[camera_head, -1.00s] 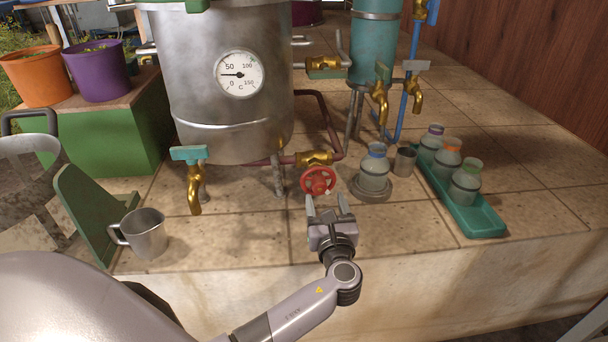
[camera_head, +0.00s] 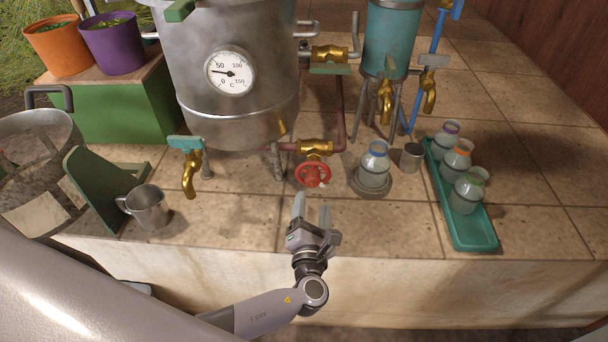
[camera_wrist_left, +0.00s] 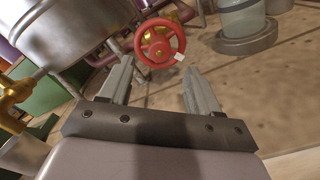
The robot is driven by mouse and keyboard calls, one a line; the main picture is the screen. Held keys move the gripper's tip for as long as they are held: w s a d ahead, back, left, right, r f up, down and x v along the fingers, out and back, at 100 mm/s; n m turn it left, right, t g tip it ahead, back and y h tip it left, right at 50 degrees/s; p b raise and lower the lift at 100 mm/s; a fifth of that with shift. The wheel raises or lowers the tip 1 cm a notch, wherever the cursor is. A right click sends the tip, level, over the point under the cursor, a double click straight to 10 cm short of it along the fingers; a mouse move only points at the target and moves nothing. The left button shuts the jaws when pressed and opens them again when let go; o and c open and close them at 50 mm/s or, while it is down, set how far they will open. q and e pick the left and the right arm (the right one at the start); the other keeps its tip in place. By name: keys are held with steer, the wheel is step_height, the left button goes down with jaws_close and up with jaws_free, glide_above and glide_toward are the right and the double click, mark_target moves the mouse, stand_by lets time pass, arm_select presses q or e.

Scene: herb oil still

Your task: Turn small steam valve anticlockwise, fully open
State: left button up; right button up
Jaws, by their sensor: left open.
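The small steam valve has a red spoked handwheel (camera_head: 313,174) on a brass body (camera_head: 315,147), set in the dark red pipe below the steel still. A small white mark shows at the lower right of its rim. In the left wrist view the red wheel (camera_wrist_left: 160,43) lies ahead, past the fingertips and roughly between their lines. My left gripper (camera_head: 312,207) is open and empty, just in front of and below the wheel, apart from it. Its two fingers also show in the left wrist view (camera_wrist_left: 159,82). My right gripper is not in view.
A bottle (camera_head: 374,168) on a round grey base stands right of the wheel. A brass tap (camera_head: 189,172) and a metal mug (camera_head: 147,207) are to the left. A green tray (camera_head: 471,228) with several bottles is at right. The tiles before the wheel are clear.

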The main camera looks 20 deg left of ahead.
mark_target(314, 182)
arm_select(q)
steer(key=shift+b+x, duration=0.8)
steer(key=shift+x, duration=2.65)
steer(key=c, duration=1.1)
steer(key=shift+o, duration=0.2)
